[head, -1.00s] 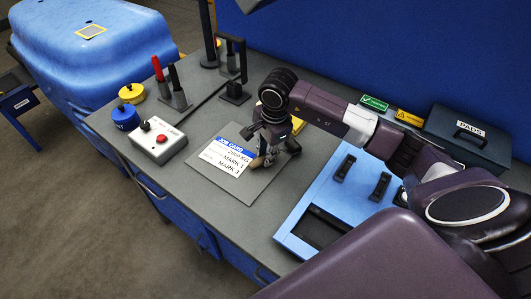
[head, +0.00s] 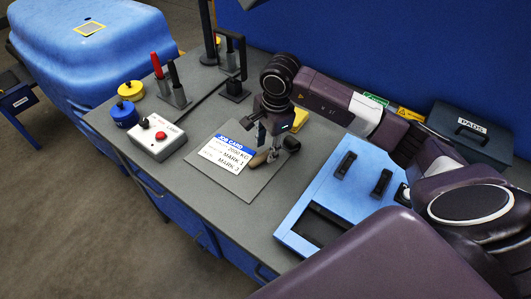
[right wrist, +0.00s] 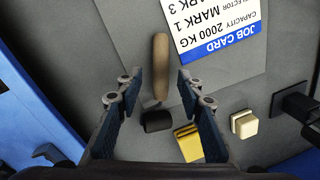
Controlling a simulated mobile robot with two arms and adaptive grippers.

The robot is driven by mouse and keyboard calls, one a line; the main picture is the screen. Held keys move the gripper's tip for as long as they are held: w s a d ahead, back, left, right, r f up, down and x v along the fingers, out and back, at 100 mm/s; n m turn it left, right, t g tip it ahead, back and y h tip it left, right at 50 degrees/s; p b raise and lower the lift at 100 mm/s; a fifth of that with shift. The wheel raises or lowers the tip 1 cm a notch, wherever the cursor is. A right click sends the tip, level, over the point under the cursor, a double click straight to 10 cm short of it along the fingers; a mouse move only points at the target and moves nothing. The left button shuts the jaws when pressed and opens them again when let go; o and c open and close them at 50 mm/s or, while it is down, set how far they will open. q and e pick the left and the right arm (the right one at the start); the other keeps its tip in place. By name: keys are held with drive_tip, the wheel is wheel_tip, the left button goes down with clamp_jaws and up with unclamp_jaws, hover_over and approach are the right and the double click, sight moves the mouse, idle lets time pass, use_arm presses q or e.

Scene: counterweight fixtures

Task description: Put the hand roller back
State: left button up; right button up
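The hand roller lies on a grey mat (head: 245,193) beside the job card (head: 227,154). In the head view its wooden handle (head: 260,159) and dark roller end (head: 291,144) show on either side of my fingers. My right gripper (head: 264,146) is over it, pointing down. In the right wrist view the wooden handle (right wrist: 161,66) and black roller (right wrist: 157,121) lie between the spread fingers of my right gripper (right wrist: 157,88), with a gap on both sides. The right gripper is open and empty. My left gripper is not in view.
A blue tray (head: 299,197) with black holders and a dark recess lies right of the mat. A yellow block (head: 300,119) sits behind the gripper. A control box (head: 157,139), red and black pens in a stand (head: 175,97), and a PADS case (head: 468,135) stand around.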

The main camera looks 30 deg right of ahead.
wheel_tip(320, 180, up, 9)
drive_tip(key=s+b, duration=0.1)
drive_tip(key=b, duration=0.1)
drive_tip(key=shift+s+d, duration=0.15)
drive_tip(key=shift+s, duration=0.05)
drive_tip(key=shift+f, duration=0.1)
